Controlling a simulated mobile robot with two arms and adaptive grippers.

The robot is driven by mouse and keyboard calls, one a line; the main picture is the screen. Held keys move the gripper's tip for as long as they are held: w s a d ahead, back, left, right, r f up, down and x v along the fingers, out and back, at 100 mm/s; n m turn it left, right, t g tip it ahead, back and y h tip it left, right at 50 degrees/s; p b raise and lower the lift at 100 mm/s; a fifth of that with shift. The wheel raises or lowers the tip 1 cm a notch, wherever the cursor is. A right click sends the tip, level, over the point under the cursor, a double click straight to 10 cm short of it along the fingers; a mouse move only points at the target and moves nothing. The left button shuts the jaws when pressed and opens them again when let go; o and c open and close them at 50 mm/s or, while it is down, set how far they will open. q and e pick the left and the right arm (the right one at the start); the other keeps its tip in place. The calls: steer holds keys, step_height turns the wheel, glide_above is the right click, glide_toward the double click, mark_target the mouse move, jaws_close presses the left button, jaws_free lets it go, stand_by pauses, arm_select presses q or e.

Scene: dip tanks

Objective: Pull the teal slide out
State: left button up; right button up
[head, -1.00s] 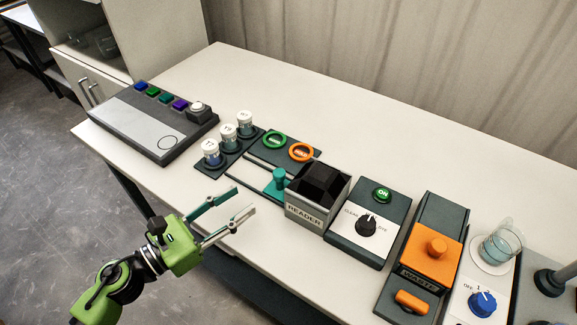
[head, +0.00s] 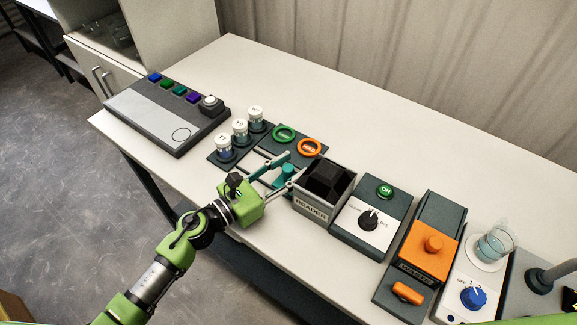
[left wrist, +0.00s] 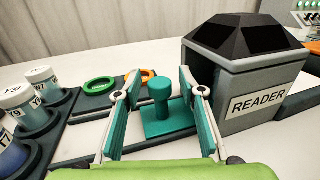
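The teal slide (left wrist: 168,120) is a flat plate with an upright round knob, set in a dark track left of the reader box (left wrist: 247,100). In the head view its knob (head: 287,171) shows between my left fingers. My left gripper (head: 295,163) is open, with one finger on each side of the knob. In the left wrist view a gap shows between the knob and each finger (left wrist: 158,78); no contact is visible. The right finger is close to the reader's wall. My right gripper is not in view.
White-capped vials (head: 240,130) stand left of the slide. Green (head: 284,134) and orange (head: 310,147) rings lie behind it. The reader (head: 320,200) stands close on the right, then a dial box (head: 368,225). The table's front strip is clear.

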arm_select(q)
jaws_close()
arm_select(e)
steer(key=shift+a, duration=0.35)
arm_select(q)
steer(key=w+a+b, duration=0.1)
steer(key=a+b, duration=0.1)
steer(key=w+a+b, duration=0.2)
steer(key=a, duration=0.1)
steer(key=w+a+b, duration=0.2)
steer(key=shift+w+a+f, duration=0.25)
steer(key=shift+a, duration=0.05)
steer(key=shift+w+a+r+b, duration=0.2)
steer(key=shift+w+a+b, duration=0.1)
steer(key=shift+a, duration=0.15)
steer(key=shift+r, duration=0.1)
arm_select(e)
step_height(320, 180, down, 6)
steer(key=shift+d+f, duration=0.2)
arm_select(q)
jaws_free()
steer(key=shift+w+a, duration=0.1)
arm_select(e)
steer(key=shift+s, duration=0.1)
